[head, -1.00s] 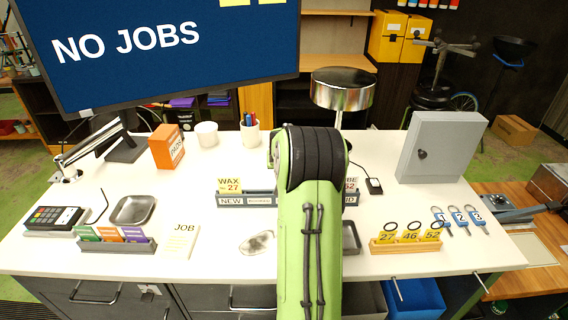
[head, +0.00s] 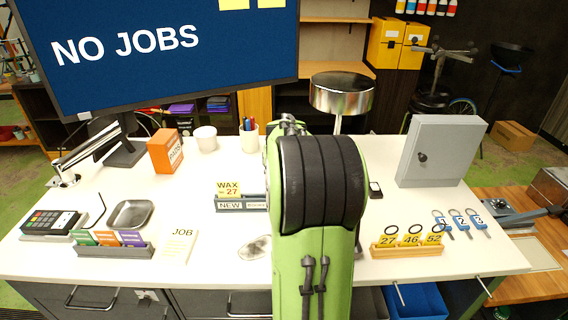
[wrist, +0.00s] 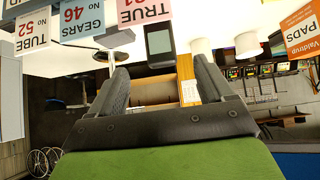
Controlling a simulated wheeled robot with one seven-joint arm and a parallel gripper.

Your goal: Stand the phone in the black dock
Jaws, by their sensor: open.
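A small dark slab with a paler panel (head: 376,189) lies on the white bench just right of my arm in the head view. A dark block with a grey panel (wrist: 159,40) shows between and beyond my fingertips in the wrist view, where the scene appears upside down. It looks like the phone or its dock; I cannot tell which, nor whether the two are together. My gripper (wrist: 160,70) is open, with nothing between its fingers and a gap to the block. In the head view my own arm hides the gripper and the middle of the bench.
A grey card rack (head: 228,207) stands left of my arm, and a yellow tag rack (head: 400,248) right of it.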

